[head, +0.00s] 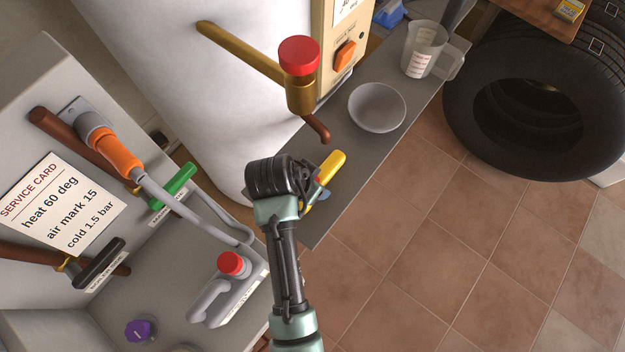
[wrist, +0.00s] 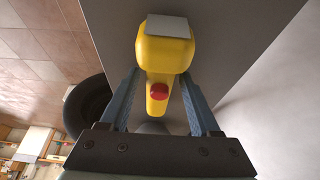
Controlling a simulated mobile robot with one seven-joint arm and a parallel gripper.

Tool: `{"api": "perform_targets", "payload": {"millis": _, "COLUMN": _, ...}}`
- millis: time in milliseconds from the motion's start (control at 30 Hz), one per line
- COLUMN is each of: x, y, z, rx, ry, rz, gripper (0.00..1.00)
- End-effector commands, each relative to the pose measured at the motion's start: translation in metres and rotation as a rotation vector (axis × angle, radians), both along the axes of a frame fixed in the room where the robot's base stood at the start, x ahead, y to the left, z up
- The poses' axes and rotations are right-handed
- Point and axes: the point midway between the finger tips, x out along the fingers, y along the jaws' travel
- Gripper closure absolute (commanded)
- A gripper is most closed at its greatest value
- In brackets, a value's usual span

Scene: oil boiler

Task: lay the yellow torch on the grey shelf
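The yellow torch (head: 334,163) has a red button and shows beyond my gripper (head: 316,195) in the head view. In the wrist view the torch (wrist: 163,52) sits between the two fingers of my gripper (wrist: 160,75), with its grey end piece toward the top. The fingers appear closed on its sides, though the contact itself is hard to see. The grey shelf (head: 355,150) is a long strip running beside the white tank, and the torch is over its near part. The shelf (wrist: 235,40) also fills the background in the wrist view. The height of the torch above it is unclear.
A grey bowl (head: 377,107) and a clear measuring jug (head: 424,50) stand farther along the shelf. A brass pipe with a red cap (head: 299,56) overhangs it beside the white tank (head: 215,90). Tyres (head: 540,100) stand at the right. Bare shelf lies between torch and bowl.

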Motion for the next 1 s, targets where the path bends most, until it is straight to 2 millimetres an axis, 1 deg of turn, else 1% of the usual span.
{"api": "perform_targets", "payload": {"millis": 300, "x": 0.000, "y": 0.000, "z": 0.001, "rx": 0.000, "ry": 0.000, "rz": 0.000, "gripper": 0.28}}
{"api": "perform_targets", "payload": {"millis": 433, "x": -0.002, "y": 0.002, "z": 0.010, "rx": 0.000, "ry": -0.001, "rz": 0.000, "gripper": 0.28}}
{"api": "perform_targets", "payload": {"millis": 567, "x": -0.009, "y": 0.007, "z": 0.031, "rx": 0.000, "ry": -0.002, "rz": 0.002, "gripper": 0.28}}
{"api": "perform_targets", "payload": {"millis": 800, "x": -0.024, "y": 0.018, "z": 0.080, "rx": 0.000, "ry": -0.004, "rz": 0.001, "gripper": 0.28}}
{"api": "perform_targets", "payload": {"millis": 900, "x": -0.030, "y": 0.022, "z": 0.095, "rx": 0.000, "ry": -0.003, "rz": 0.001, "gripper": 0.28}}
{"api": "perform_targets", "payload": {"millis": 1000, "x": -0.033, "y": 0.025, "z": 0.106, "rx": 0.000, "ry": -0.002, "rz": 0.000, "gripper": 0.28}}
